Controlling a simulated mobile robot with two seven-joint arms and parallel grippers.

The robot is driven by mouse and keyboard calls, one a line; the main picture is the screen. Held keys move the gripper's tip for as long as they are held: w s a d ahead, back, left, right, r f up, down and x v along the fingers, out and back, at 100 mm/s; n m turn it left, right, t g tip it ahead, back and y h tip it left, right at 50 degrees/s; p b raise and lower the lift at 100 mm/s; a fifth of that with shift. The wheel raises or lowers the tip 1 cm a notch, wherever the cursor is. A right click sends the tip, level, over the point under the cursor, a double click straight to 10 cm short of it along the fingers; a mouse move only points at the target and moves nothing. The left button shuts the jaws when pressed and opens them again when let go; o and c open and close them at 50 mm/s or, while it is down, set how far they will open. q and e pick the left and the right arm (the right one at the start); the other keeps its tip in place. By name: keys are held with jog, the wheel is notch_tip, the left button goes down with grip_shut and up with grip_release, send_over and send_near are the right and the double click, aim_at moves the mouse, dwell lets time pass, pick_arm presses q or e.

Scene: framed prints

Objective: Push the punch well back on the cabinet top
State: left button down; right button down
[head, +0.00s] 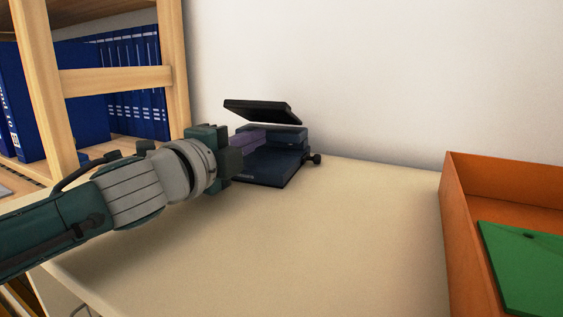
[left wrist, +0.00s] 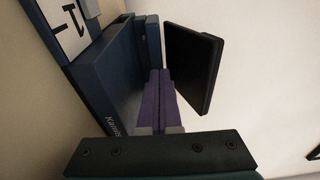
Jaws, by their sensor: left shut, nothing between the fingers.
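The punch (head: 268,166) is dark blue with a raised black lever and a small dark knob at its right. It sits on the cream cabinet top (head: 330,230), near the wall. My left gripper (head: 262,134) reaches in from the left, with its purple fingers shut and empty over the punch's base, below the lever. In the left wrist view, the shut purple fingers (left wrist: 160,78) point between the punch's blue body (left wrist: 112,78) and its black lever (left wrist: 193,65). I cannot tell whether they touch it. The gripper hides the punch's left side. My right gripper is not in view.
An orange tray (head: 461,215) with a green item (head: 525,262) stands at the right. A wooden shelf (head: 115,80) with blue binders (head: 130,60) is at the left. The white wall (head: 380,70) closes off the back. The cabinet top between punch and tray is clear.

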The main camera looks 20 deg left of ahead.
pick_arm(q)
jog(key=s, duration=0.3)
jog(key=s+p, duration=0.1)
jog(key=s, duration=0.2)
jog(key=s+a, duration=0.1)
jog(key=s, duration=0.2)
jog(key=shift+s+p, duration=0.4)
jog(key=s+a+r+n+g+y+p, duration=0.1)
jog(key=s+r+n+g+y+p, duration=0.65)
jog(key=p, duration=1.15)
jog(key=s+d+r+n+g+h+p, duration=0.3)
jog(key=s+d+r+n+g+p, duration=0.15)
jog(key=s+r+p, duration=0.4)
jog(key=s+d+r+n+g+h+p, duration=0.3)
jog(key=s+r+n+p, duration=0.3)
jog(key=s+p, duration=0.4)
notch_tip(320, 180, up, 35)
jog(key=p, duration=3.4)
jog(key=shift+w+a+r+m+t, duration=0.2)
jog(key=shift+w+a+m+t, duration=0.1)
jog(key=shift+a+m, duration=0.1)
